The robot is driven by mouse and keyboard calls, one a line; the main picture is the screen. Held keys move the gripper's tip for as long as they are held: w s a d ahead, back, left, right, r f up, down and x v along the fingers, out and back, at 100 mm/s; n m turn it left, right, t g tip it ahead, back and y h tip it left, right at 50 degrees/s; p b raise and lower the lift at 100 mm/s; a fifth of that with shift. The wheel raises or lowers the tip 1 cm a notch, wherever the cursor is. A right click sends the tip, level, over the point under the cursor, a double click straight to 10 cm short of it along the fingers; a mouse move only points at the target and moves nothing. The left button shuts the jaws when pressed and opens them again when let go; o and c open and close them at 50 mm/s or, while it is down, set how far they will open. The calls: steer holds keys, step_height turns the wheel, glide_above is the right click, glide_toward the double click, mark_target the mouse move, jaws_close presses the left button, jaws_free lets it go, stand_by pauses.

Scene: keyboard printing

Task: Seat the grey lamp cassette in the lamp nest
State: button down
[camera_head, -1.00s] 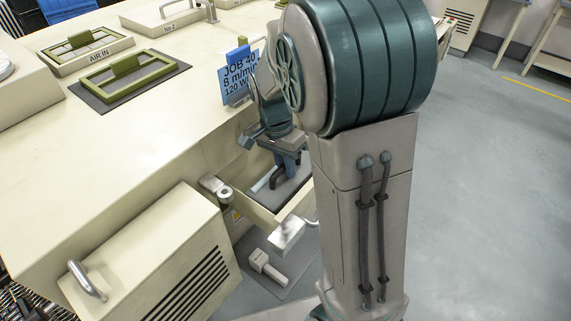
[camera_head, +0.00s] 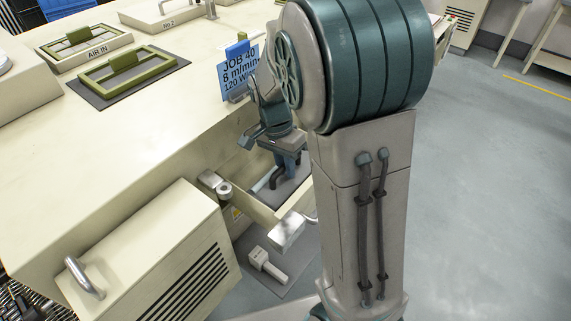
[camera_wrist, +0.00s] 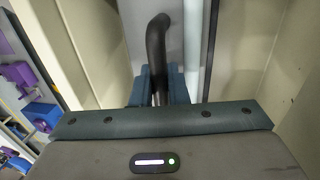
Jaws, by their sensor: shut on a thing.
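My gripper (camera_head: 285,170) reaches down into an open cream drawer-like bay (camera_head: 262,214) at the machine's side. In the wrist view, its blue fingers (camera_wrist: 159,85) are shut on a black bar handle (camera_wrist: 157,45). The handle belongs to the grey lamp cassette, whose flat grey face (camera_wrist: 135,35) lies beyond it; it also shows in the head view (camera_head: 291,192). A pale tube-like strip (camera_wrist: 194,40) runs along the cassette's right side. Cream walls flank it. I cannot pick out the lamp nest's seat or tell how the cassette rests in it.
A blue job sign (camera_head: 237,75) stands on the machine top by my arm. A rounded metal latch (camera_head: 216,186) sits at the bay's left corner. A pale block-like tool (camera_head: 268,266) lies on a grey floor mat.

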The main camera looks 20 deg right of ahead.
steer(key=shift+f, duration=0.15)
steer(key=c, duration=1.3)
jaws_free()
steer(key=shift+c, duration=0.2)
step_height(320, 180, up, 9)
steer(key=p, duration=0.7)
